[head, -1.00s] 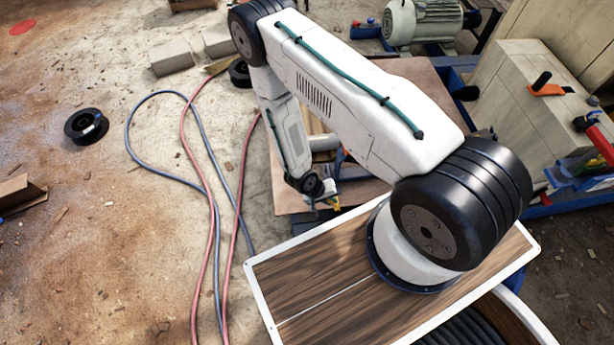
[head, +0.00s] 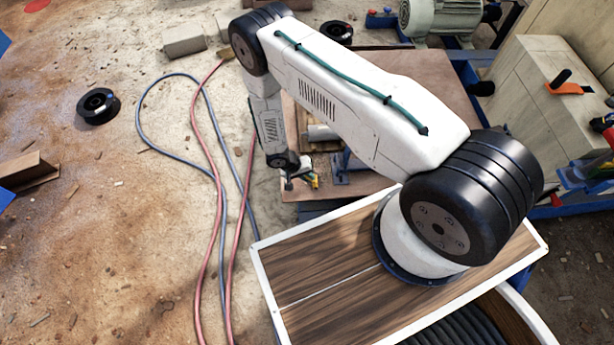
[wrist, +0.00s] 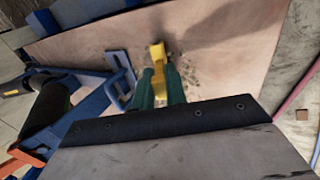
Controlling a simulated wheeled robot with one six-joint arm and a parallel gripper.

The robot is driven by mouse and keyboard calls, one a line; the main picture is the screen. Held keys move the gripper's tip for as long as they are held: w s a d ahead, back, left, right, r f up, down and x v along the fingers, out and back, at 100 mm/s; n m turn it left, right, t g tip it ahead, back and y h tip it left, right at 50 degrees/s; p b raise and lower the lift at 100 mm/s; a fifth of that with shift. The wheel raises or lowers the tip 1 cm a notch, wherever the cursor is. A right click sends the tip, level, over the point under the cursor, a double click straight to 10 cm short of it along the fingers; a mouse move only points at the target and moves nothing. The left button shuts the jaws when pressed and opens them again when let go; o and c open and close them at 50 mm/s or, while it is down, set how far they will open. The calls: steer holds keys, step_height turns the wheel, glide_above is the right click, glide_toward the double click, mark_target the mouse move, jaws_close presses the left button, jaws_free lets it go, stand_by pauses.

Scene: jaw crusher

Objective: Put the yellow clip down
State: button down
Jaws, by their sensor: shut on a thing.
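The yellow clip (wrist: 158,54) shows in the wrist view between the tips of my gripper's green fingers (wrist: 160,78). The fingers are shut on it. Behind it is a brown board (wrist: 215,50); I cannot tell whether the clip touches the board. In the head view my gripper (head: 303,182) is small, below my wrist joint and near the board's front left edge. A bit of the yellow clip (head: 315,181) shows at its right side.
A blue slotted bracket (wrist: 120,75) lies left of the clip in the wrist view, beside blue metalwork. A grey cylinder (head: 322,132) lies on the board behind my forearm. Hoses (head: 213,190) run along the floor at left. The board's back right (head: 435,80) looks clear.

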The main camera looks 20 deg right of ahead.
steer(key=shift+f, duration=0.2)
steer(key=c, duration=1.4)
jaws_free()
steer(key=shift+c, duration=0.2)
steer(key=v, duration=1.2)
steer(key=shift+r, duration=0.3)
